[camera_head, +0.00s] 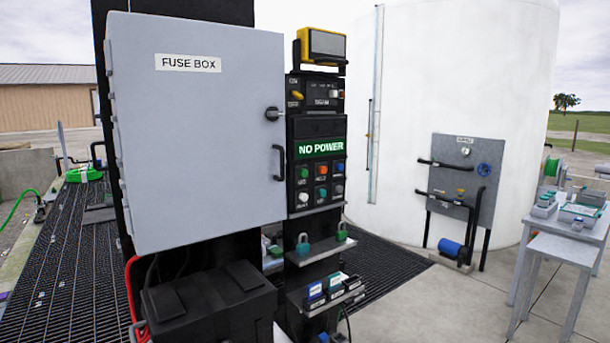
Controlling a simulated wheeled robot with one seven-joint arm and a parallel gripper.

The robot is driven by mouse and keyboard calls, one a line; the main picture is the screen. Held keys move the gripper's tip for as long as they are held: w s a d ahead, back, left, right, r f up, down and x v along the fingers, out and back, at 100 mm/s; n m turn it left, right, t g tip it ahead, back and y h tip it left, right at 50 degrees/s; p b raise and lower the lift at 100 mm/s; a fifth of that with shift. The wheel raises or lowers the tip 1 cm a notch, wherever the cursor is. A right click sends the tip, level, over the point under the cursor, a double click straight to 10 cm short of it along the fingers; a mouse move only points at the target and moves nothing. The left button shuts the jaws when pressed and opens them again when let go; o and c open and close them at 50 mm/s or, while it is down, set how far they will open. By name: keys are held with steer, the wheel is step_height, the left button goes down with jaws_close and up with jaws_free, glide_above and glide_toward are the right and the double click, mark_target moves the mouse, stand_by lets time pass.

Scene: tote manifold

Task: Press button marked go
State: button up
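A black control panel (316,128) stands right of the fuse box. Its lit green display (320,148) reads "NO POWER". Below the display are two rows of buttons. The upper row has a green button (304,172), an orange-red button (322,169) and a bluish-grey button (339,167). My gripper is not in view.
The grey fuse box (200,120) has its door shut, with a handle and latch on its right side. A shelf with padlocks (303,244) and a rack of small boxes (325,294) sit below the panel. A white tank (465,70) and grey table (565,245) stand right.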

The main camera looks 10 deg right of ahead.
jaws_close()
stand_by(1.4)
